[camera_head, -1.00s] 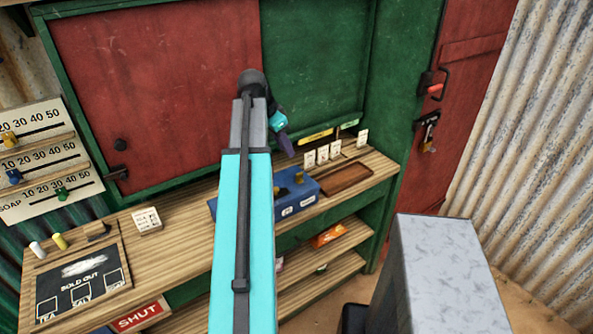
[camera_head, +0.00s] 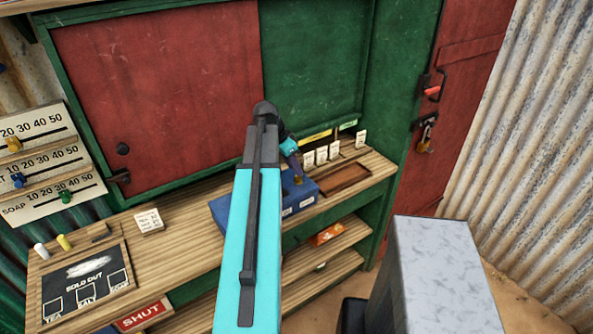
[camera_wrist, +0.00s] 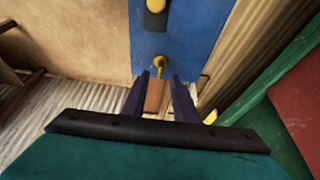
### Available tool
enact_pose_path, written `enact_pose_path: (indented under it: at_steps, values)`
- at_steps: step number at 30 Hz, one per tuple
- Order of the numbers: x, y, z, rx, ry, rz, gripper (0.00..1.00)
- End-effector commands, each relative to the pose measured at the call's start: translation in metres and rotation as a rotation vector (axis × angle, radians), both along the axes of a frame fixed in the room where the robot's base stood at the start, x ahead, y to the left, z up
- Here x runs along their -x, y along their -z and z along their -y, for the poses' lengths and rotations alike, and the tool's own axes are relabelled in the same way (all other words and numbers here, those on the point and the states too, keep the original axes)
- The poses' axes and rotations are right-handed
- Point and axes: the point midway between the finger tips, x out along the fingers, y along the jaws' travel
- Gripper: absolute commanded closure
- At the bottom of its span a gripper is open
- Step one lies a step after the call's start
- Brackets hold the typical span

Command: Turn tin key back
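The blue tin (camera_head: 302,197) stands on the wooden counter, partly hidden behind my arm. In the wrist view its blue face (camera_wrist: 180,35) carries a yellow key (camera_wrist: 160,65) near one edge and a yellow knob (camera_wrist: 155,18) farther off. My gripper (camera_wrist: 161,76) is open, its two dark fingers apart with the key in line between their tips. I cannot tell whether the fingers reach around the key. In the head view my gripper (camera_head: 297,172) points down at the tin's top, and its tips hide most of the key.
A brown tray (camera_head: 343,180) and several small white cards (camera_head: 321,155) stand right of the tin. The red shutter (camera_head: 160,85) rises behind the counter (camera_head: 185,240). A sold-out board (camera_head: 82,280) lies at left. A grey block (camera_head: 437,270) stands in front at right.

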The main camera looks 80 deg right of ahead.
Motion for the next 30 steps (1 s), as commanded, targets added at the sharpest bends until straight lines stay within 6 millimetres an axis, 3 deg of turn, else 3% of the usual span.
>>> enact_pose_path:
  at_steps: [12,25,30]
  values:
    - [0.009,0.03,0.008,-0.001,-0.001,0.0,0.73]
    - [0.009,0.035,0.009,0.0,-0.002,0.0,0.73]
    - [0.009,0.035,0.009,0.0,-0.002,0.0,1.0]
